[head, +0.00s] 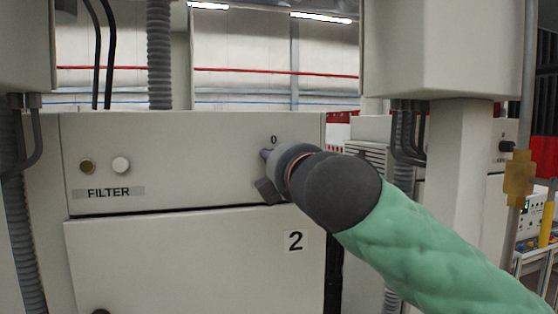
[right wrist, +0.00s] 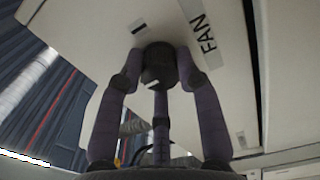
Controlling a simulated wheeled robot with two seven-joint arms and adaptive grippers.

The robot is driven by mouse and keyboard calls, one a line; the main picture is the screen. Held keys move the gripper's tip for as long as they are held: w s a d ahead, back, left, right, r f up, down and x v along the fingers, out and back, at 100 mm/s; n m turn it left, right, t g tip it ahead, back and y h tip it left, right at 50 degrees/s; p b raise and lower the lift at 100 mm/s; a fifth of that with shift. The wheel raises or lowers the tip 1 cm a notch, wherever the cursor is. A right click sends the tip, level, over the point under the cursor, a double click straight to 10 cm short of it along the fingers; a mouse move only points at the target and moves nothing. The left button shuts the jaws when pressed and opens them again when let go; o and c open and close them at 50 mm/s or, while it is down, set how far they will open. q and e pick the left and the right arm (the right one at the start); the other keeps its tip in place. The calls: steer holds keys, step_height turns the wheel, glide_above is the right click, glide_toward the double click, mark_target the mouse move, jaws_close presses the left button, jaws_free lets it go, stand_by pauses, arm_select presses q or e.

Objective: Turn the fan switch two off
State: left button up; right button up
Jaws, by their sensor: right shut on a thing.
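The fan switch is a dark round knob (right wrist: 158,62) on the pale panel, beside the FAN label (right wrist: 208,38) in the right wrist view. My right gripper (right wrist: 158,78) is shut on the knob, with its fingers around its sides. In the head view the same gripper (head: 266,172) reaches the upper panel (head: 195,150) just below a 0 mark (head: 273,139). There the gripper and my wrist hide the knob, so its pointing direction is unclear. My left gripper is not in view.
Pale boxes hang at the upper left and upper right (head: 440,45), with grey conduits (head: 159,55). The panel's middle is clear.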

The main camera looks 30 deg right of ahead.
steer(key=shift+a, duration=0.1)
steer(key=o, duration=1)
steer(key=shift+o, duration=0.7)
steer(key=shift+a, duration=0.15)
steer(key=shift+s, duration=0.1)
steer(key=v, duration=1.1)
steer(key=shift+s, duration=0.35)
steer(key=shift+f, duration=0.1)
